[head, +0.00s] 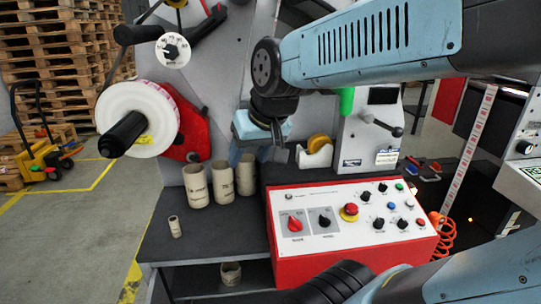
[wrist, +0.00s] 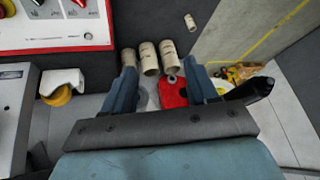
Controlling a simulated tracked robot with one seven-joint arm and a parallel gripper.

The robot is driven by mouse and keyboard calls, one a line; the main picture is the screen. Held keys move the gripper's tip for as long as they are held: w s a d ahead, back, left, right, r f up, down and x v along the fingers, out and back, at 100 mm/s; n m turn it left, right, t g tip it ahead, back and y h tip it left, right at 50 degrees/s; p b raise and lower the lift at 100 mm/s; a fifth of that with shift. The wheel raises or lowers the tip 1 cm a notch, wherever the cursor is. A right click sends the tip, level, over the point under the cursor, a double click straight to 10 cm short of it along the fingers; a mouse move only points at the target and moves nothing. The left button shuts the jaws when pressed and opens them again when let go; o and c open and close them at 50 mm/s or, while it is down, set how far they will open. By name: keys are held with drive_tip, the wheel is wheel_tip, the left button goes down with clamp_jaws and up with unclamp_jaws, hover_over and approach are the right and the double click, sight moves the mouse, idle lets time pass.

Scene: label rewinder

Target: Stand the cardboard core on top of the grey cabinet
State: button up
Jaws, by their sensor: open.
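Three tan cardboard cores stand upright in a row on the dark shelf: the left one (head: 196,186), the middle one (head: 222,182) and the right one (head: 246,174), partly hidden. A small core (head: 174,226) stands nearer the shelf's front. The frames do not show which core is meant. The core row (wrist: 149,58) appears beyond the fingertips.
A red-sided control box (head: 350,222) stands in front. A white label roll (head: 138,108) juts out at left. Another core (head: 231,273) is on the lower shelf.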

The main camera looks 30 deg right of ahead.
drive_tip(key=shift+h, duration=0.6)
drive_tip(key=s, duration=0.1)
drive_tip(key=s+d, duration=0.1)
drive_tip(key=s, duration=0.1)
drive_tip(key=s+d+r, duration=0.1)
drive_tip(key=shift+s+d, duration=0.15)
drive_tip(key=shift+d, duration=0.05)
drive_tip(key=shift+c, duration=0.2)
